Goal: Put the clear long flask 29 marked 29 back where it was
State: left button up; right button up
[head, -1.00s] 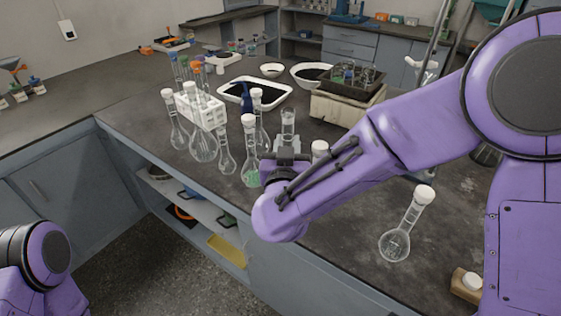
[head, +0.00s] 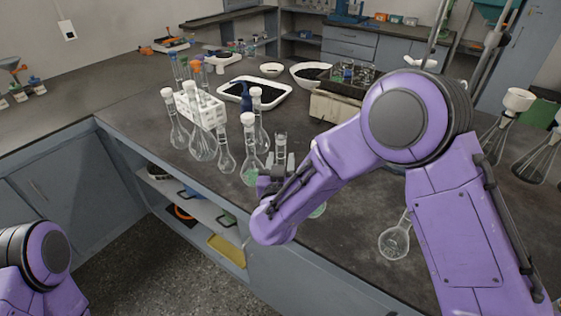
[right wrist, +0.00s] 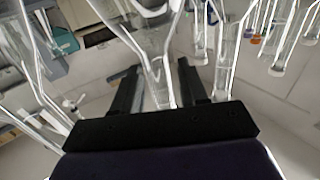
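My right gripper (head: 279,164) is above the near edge of the dark bench, right of a flask with green liquid. A clear glass piece, seemingly the long flask (head: 280,143), stands up from between its fingers. In the right wrist view the clear glass neck (right wrist: 162,82) lies between the two black fingers (right wrist: 158,85). The fingers appear shut on it, though contact is not plain. No marking 29 is readable. The flask's lower part is hidden by my gripper and arm. My left gripper is out of view; only part of that arm shows at lower left.
Stoppered flasks stand close on the left, including a green-liquid flask (head: 250,172) and a small flask (head: 225,162). A white rack (head: 200,109) stands behind them. A clear flask (head: 394,243) is partly behind my right arm. A white tray (head: 284,101) stands farther back.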

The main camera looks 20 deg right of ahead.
jog(key=shift+o, duration=0.3)
jog(key=shift+r, duration=0.2)
jog(key=b+v, duration=0.1)
jog(key=v, duration=1.1)
